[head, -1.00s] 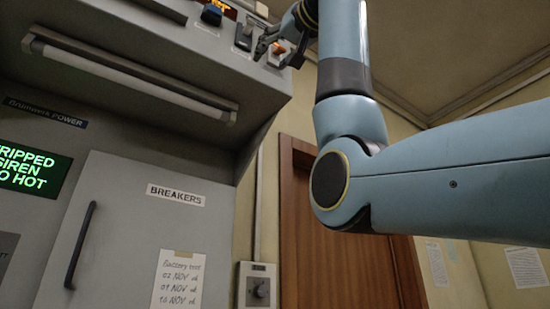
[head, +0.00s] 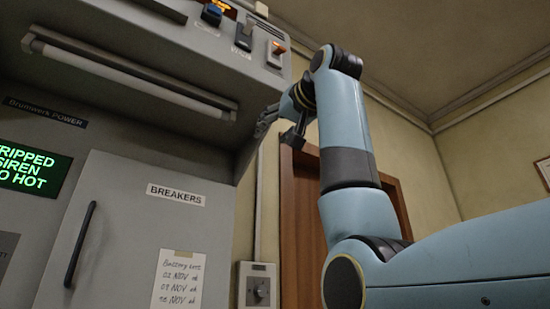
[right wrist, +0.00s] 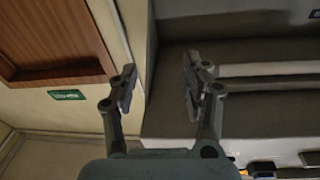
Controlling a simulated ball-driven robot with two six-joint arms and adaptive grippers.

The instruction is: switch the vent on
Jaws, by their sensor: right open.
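My right gripper (head: 279,128) is open and empty, below and apart from the orange-lit switch, beside the console's right edge. Its two spread fingers also show in the right wrist view (right wrist: 160,75). My left gripper is not in view.
A long tube lamp (head: 130,78) runs under the ledge. Below are the breakers door (head: 130,235) with a black handle (head: 80,245) and a lit green text screen (head: 30,170). A wall box with a knob (head: 261,290) and a wooden door (head: 302,220) stand right of the console.

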